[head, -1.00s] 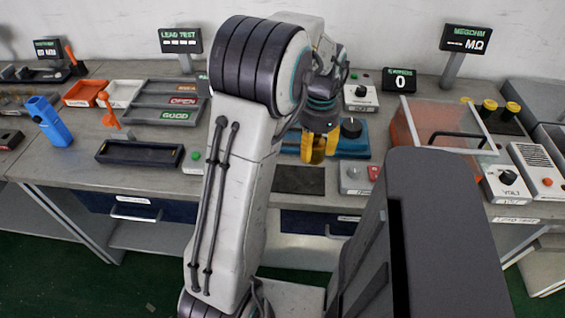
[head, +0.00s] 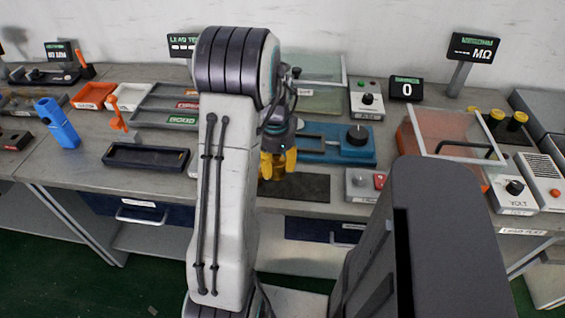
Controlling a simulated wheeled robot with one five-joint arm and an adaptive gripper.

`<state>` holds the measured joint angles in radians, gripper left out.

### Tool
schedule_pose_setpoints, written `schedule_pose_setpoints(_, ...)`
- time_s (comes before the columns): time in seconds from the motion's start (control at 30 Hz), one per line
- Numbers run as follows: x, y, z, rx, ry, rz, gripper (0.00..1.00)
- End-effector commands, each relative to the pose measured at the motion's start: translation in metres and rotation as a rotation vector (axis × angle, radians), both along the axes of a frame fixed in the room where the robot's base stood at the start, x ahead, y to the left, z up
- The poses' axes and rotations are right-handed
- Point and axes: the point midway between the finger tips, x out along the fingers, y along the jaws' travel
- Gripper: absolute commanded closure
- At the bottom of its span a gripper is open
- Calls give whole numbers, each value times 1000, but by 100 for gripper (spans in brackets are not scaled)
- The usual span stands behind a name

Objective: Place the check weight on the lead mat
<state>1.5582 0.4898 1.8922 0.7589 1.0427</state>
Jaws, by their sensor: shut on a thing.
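My gripper (head: 278,165) has yellow fingers and points down over the front middle of the bench. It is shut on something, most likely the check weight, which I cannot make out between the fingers. A flat dark mat (head: 306,188), apparently the lead mat, lies near the bench's front edge. The fingertips are over its back left part in the picture; their height above it is hard to tell. My arm hides part of the mat's left side.
A black tray (head: 146,157) lies to the left. A clear-lidded box (head: 445,133) stands further right.

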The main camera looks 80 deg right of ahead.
Motion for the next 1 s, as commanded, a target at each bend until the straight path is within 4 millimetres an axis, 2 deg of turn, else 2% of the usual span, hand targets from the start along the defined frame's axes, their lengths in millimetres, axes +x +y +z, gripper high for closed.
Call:
schedule_pose_setpoints(0.43, 0, -1, -36, -1, 0, 0, 88)
schedule_pose_setpoints(0.97, 0, -1, -42, -4, 0, 0, 88)
schedule_pose_setpoints(1.0, 0, 0, -43, 0, 0, 0, 50)
